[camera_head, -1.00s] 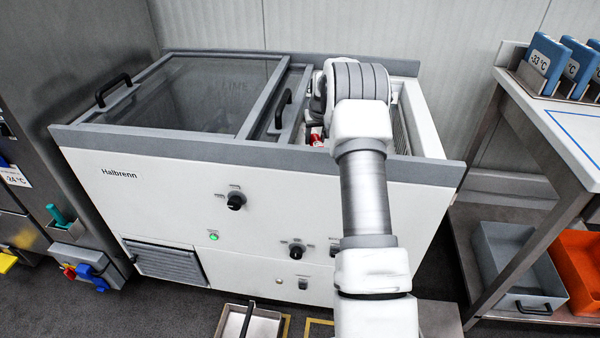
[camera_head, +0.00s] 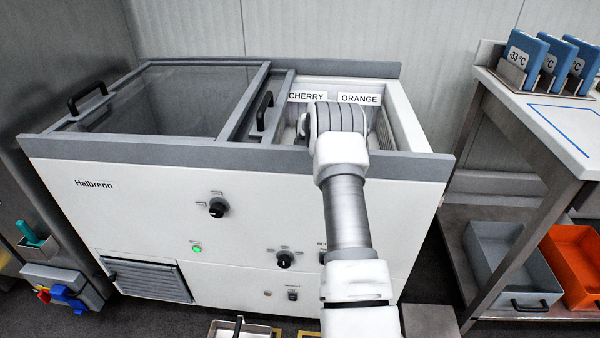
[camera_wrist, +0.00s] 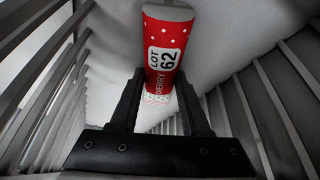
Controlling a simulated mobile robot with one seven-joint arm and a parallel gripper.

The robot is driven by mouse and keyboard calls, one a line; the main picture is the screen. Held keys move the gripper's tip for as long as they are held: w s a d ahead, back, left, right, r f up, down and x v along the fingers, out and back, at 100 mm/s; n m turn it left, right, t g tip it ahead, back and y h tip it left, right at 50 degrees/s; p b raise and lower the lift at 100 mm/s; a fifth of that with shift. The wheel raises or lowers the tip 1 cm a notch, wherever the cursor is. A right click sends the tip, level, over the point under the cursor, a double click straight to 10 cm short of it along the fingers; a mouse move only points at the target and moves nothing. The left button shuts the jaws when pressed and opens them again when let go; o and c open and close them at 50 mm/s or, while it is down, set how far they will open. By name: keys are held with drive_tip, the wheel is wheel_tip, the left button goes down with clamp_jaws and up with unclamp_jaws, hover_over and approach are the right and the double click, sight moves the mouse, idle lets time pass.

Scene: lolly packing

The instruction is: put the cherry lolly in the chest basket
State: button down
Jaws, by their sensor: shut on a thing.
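The cherry lolly (camera_wrist: 167,28) is a red packet with white dots and a white lot label reading 62. My gripper (camera_wrist: 160,78) is shut on its lower end in the wrist view. Slatted basket walls stand on both sides of it, with pale floor visible around it. In the head view my wrist reaches down into the open right part of the chest (camera_head: 120,155), just in front of the CHERRY label (camera_head: 307,97) and the ORANGE label (camera_head: 359,98). My arm hides the lolly and my fingers there.
A glass lid (camera_head: 185,100) covers the chest's left part. A slatted wall (camera_head: 400,120) lines the opening's right side. To the right, a bench (camera_head: 560,130) holds blue cold packs (camera_head: 525,57). A grey bin (camera_head: 510,265) and an orange bin (camera_head: 578,268) sit below.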

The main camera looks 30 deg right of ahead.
drive_tip(key=shift+c, duration=1.9)
unclamp_jaws()
drive_tip(key=shift+r, duration=0.4)
drive_tip(key=p+v, duration=0.3)
drive_tip(key=v, duration=0.8)
drive_tip(key=shift+s, duration=0.25)
drive_tip(key=shift+r, duration=0.15)
